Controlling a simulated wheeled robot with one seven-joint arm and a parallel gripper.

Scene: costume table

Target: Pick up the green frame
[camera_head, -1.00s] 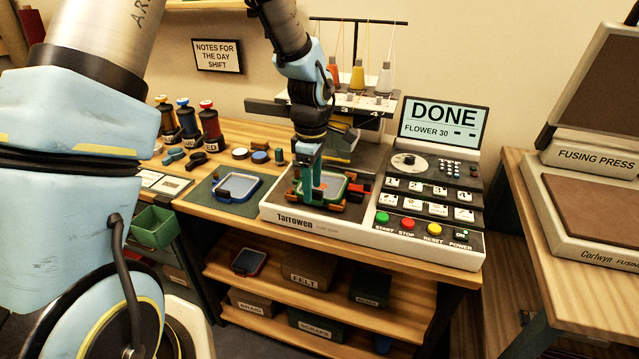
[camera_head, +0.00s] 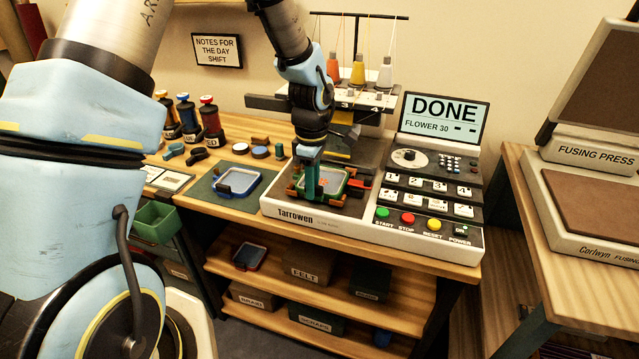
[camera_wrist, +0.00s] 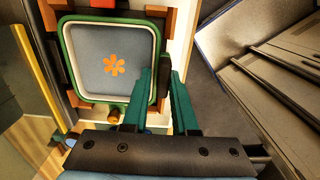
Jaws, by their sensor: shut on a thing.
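The green frame (camera_head: 344,184) lies on the bed of the embroidery machine (camera_head: 310,217), between orange-brown blocks. It holds grey-blue cloth with an orange flower. In the wrist view the green frame (camera_wrist: 110,19) fills the upper left, its rounded square rim plain to see. My gripper (camera_head: 308,187) points down at the frame. In the wrist view my gripper (camera_wrist: 159,72) has its two green fingers on the frame's right edge, shut on the rim. The fingers partly hide that edge. I cannot tell any gap beneath the frame.
The machine's head and thread cones (camera_head: 357,74) stand just behind my arm. Its button panel (camera_head: 430,195) is on the right; its screen reads DONE. A blue frame (camera_head: 238,182) lies on a dark mat to the left. A red frame (camera_head: 249,257) sits on the shelf below.

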